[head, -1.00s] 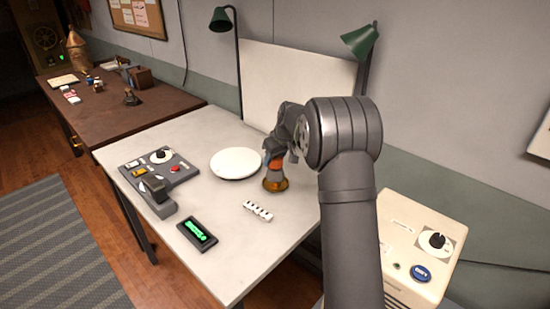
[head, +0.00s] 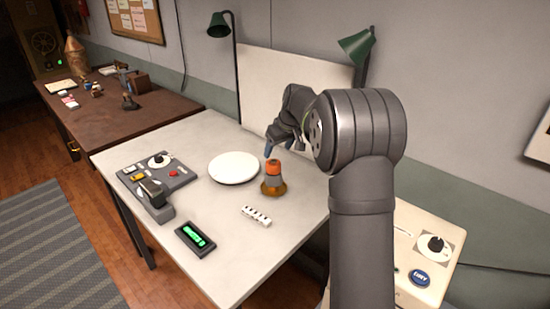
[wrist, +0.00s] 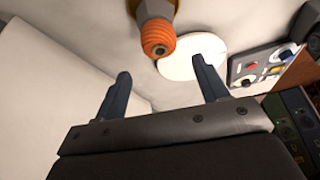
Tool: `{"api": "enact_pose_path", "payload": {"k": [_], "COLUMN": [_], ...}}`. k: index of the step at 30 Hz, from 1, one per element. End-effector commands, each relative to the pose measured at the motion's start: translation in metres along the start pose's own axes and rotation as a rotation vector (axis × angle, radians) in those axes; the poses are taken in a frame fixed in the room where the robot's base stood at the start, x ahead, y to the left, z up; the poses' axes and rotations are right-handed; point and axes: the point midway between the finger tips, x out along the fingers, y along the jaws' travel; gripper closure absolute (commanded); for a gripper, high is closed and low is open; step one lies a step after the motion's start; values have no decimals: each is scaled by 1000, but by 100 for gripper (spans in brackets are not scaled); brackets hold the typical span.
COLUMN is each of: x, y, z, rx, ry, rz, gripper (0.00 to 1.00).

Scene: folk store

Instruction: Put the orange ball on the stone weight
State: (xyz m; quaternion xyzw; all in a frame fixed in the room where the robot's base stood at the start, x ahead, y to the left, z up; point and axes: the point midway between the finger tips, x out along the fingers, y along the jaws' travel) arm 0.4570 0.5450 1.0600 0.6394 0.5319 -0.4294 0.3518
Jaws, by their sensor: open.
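The orange ball (head: 272,168), a small ribbed orange piece in these views, sits on top of a short grey piece, which I take for the stone weight (head: 273,180). The grey piece stands upright on a round amber base (head: 273,188) on the light table. The orange ball also shows in the wrist view (wrist: 158,40), just beyond my fingertips. My gripper (wrist: 161,66) is open and empty, its two fingers apart. In the head view my gripper (head: 270,147) is just above and behind the ball, apart from it as far as I can tell; my arm hides part of it.
A white round plate (head: 234,168) lies left of the stack. A grey control panel (head: 157,172), a green-lit display (head: 195,238) and a small white strip (head: 256,215) are nearby. Two green lamps and a white board (head: 290,85) stand behind.

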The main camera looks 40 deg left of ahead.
Motion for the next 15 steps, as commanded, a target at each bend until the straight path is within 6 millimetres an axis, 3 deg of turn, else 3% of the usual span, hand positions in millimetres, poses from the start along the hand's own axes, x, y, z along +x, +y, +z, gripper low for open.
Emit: {"api": "enact_pose_path", "payload": {"k": [6, 15], "x": [-32, -40], "y": [0, 0], "z": [0, 0], "rx": [0, 0], "ry": [0, -1], "rz": [0, -1], "gripper": [33, 33]}}
